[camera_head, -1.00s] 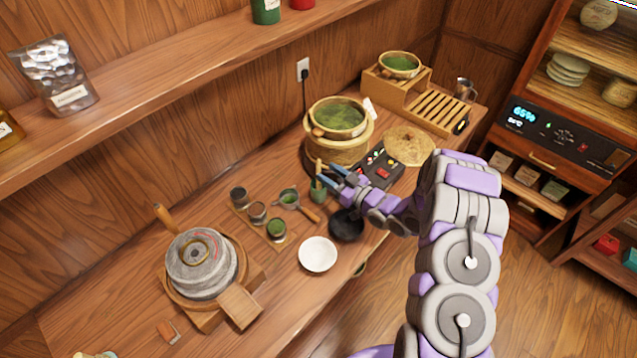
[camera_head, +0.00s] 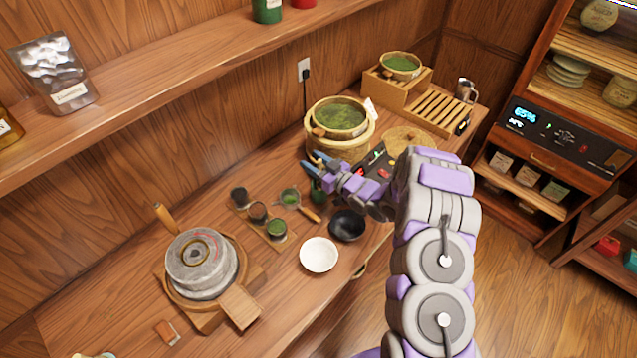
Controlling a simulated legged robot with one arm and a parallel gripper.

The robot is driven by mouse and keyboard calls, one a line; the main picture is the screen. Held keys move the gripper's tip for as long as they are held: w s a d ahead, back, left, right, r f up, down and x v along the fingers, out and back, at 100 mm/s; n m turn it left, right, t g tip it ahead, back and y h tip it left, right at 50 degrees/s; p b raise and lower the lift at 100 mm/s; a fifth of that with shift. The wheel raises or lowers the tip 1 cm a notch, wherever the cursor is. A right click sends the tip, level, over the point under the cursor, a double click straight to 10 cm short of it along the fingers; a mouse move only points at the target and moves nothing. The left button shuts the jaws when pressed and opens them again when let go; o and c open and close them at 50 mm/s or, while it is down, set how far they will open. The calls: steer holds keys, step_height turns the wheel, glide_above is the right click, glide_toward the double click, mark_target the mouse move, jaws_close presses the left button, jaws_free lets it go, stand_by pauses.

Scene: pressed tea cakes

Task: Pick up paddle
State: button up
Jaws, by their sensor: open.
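I cannot clearly pick out the paddle. A dark green cup (camera_head: 317,190) stands on the counter, and my gripper's fingers cover its upper part. The slim wooden tool that stood in that cup earlier is mostly hidden now, and I cannot tell whether it is the paddle. My gripper (camera_head: 309,162) has two blue-tipped fingers spread apart, pointing left just above the cup. Nothing shows held between them. My wrist covers the area right of the cup.
A steamer with a green-filled bowl (camera_head: 340,116) stands just behind my gripper. A black bowl (camera_head: 347,226), a white bowl (camera_head: 319,255) and a strainer (camera_head: 290,198) lie in front. A stone mill (camera_head: 201,262) stands left. The counter (camera_head: 130,290) has room at far left.

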steer(key=shift+d, duration=0.1)
steer(key=shift+c, duration=0.4)
steer(key=shift+d, duration=0.1)
steer(key=c, duration=0.3)
jaws_close()
steer(key=shift+r, duration=0.15)
